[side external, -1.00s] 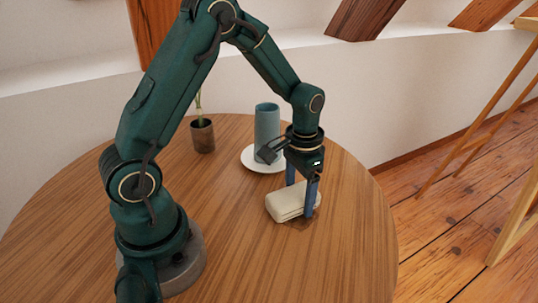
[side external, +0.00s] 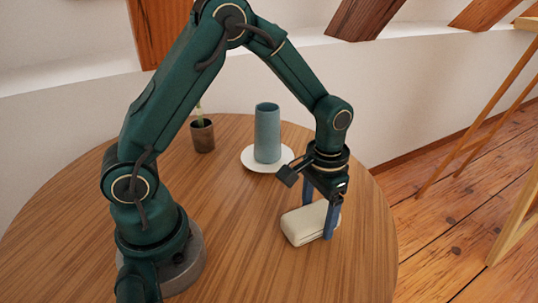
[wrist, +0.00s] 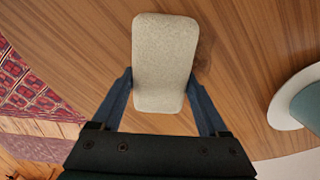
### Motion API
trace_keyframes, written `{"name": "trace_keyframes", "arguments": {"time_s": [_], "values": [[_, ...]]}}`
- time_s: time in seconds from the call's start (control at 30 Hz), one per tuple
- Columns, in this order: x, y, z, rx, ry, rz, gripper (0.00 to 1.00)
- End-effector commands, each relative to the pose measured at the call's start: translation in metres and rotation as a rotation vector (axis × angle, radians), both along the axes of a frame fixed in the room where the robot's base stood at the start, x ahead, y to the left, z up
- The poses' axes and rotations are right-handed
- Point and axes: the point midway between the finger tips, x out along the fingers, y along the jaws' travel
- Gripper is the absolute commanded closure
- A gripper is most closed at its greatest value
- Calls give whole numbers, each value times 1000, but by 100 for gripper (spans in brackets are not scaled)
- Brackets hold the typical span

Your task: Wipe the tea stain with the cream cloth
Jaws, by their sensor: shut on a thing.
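The cream cloth (side external: 303,224) is a thick, folded pad with rounded edges, low at the tabletop near the table's right side. My gripper (side external: 319,214) is shut on it, with one blue finger on either side. In the wrist view the cloth (wrist: 165,60) reaches out from between the fingers. A faint darker patch (wrist: 204,50) shows on the wood just right of the cloth there; I cannot tell whether it is tea stain or shadow. No clear stain shows in the side view, and the wood under the cloth is hidden.
A blue-grey cup (side external: 267,133) stands on a white saucer (side external: 284,165) behind the cloth. A small dark pot with a plant (side external: 203,136) stands farther left. The round wooden table (side external: 240,245) is bare at front; its right edge is near the cloth.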

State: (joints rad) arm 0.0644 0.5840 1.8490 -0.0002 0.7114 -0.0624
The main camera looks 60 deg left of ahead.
Motion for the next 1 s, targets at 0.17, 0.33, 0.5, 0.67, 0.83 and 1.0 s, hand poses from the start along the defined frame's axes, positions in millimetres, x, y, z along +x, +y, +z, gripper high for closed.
{"name": "trace_keyframes", "arguments": {"time_s": [0.17, 0.33, 0.5, 0.67, 0.83, 1.0], "values": [[1, 1, 26, 0, -7, 2, 75], [1, 1, 42, 0, -7, 2, 75], [1, 1, 57, 0, -7, 2, 75], [1, 1, 71, 0, -7, 2, 75], [0, 1, 79, 0, -5, 2, 75], [0, 1, 79, 0, -3, 2, 75]]}}
